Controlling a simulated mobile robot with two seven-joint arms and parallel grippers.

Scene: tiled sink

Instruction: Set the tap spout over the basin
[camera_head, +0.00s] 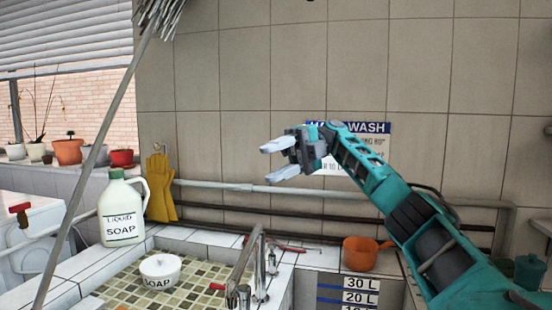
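The metal tap spout (243,262) shows at the bottom centre, slanting from upper right to lower left. Its lower end is at the right edge of the tiled basin (200,272); I cannot tell whether it is over the basin. A red tap handle (218,287) shows beside it. My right gripper (266,162) is raised in front of the wall, above the tap in the picture and apart from it. Its two fingers are spread and empty, pointing left. My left gripper is not in view.
A white soap bowl (160,272) is in the tiled basin. A liquid soap jug (122,212) and yellow gloves (160,190) are to the left. A long mop handle (100,140) crosses the left side. An orange pot (362,253) stands right of the tap.

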